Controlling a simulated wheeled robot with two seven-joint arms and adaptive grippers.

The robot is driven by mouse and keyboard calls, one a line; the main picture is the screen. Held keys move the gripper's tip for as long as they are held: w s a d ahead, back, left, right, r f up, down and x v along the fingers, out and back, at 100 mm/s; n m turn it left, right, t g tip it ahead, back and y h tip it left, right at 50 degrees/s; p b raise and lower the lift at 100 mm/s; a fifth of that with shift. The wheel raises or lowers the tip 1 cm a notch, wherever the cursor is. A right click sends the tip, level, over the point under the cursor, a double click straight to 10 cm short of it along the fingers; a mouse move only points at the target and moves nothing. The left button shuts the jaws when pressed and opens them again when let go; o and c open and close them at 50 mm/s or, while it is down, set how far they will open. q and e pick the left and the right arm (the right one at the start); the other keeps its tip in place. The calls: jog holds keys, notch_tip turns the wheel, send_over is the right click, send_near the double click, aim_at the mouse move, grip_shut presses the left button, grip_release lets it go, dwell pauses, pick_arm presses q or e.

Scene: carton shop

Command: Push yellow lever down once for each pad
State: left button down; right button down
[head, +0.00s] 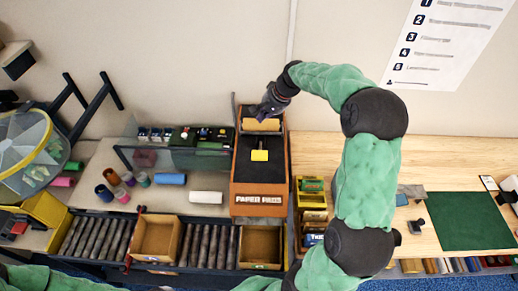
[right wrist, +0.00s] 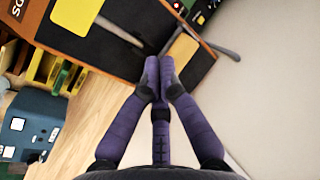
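The paper pads dispenser, an orange box with a black sloping face (head: 243,178), stands at the back middle of the table. A tan pad (head: 262,125) shows near the box's top. My right gripper (head: 266,112) is over the top end, above the lever in the picture. In the right wrist view its fingertips (right wrist: 158,80) are together with nothing seen between them. The lever plate (right wrist: 77,13) and the tan pad (right wrist: 181,48) lie beyond the tips, apart from them in that picture. My left gripper is out of view.
Two cardboard bins (head: 157,255) and dark rollers (head: 86,240) line the front left. A yellow divided holder (head: 311,198) stands right of the dispenser. A green mat (head: 470,221) lies on the right table. The wall is close behind.

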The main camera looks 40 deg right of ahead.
jog(key=shift+s+a+f+b, duration=0.5)
jog(key=shift+f+b, duration=0.55)
jog(key=shift+f, duration=0.25)
jog(key=shift+s+a+f+b, duration=0.4)
jog(key=shift+s+f+b, duration=0.15)
jog(key=shift+f+b, duration=0.6)
jog(key=shift+s+a+f+b, duration=0.5)
jog(key=shift+f+b, duration=0.4)
jog(key=shift+f, duration=0.5)
jog(key=shift+s+a+f+b, duration=0.1)
jog(key=shift+s+f+b, duration=0.1)
jog(key=shift+f+b, duration=0.15)
